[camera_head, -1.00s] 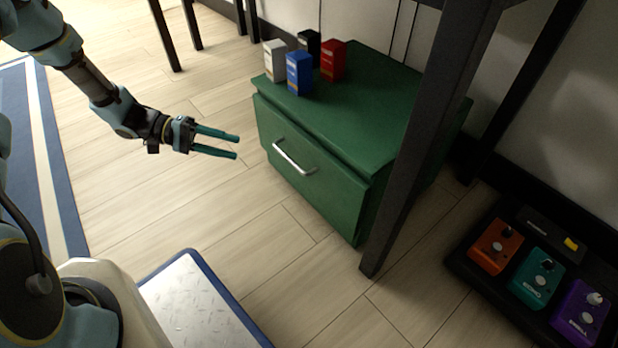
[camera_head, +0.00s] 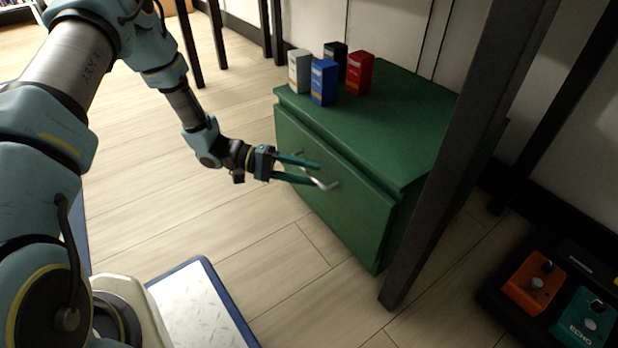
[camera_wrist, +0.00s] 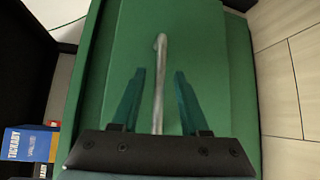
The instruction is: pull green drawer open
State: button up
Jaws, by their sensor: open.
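The green drawer (camera_head: 343,209) is the front of a low green cabinet (camera_head: 408,134), and its front looks closed. Its silver bar handle (camera_head: 326,185) is partly hidden behind my gripper in the head view. My gripper (camera_head: 317,173) is open at the drawer front, with its teal fingers at the handle. In the wrist view, the handle (camera_wrist: 160,80) runs lengthwise between the two open fingers (camera_wrist: 156,98), with a gap on each side. I cannot tell whether a finger touches the drawer face.
Several small boxes stand on the cabinet top, including a blue one (camera_head: 324,83) and a red one (camera_head: 359,74). A dark table leg (camera_head: 440,170) stands close to the cabinet's right side. Pedals (camera_head: 534,283) lie at the lower right. The floor (camera_head: 270,265) before the drawer is clear.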

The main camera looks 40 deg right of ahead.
jog(key=shift+s+d, duration=0.25)
jog(key=shift+c, duration=0.3)
grip_shut()
dwell(1.0)
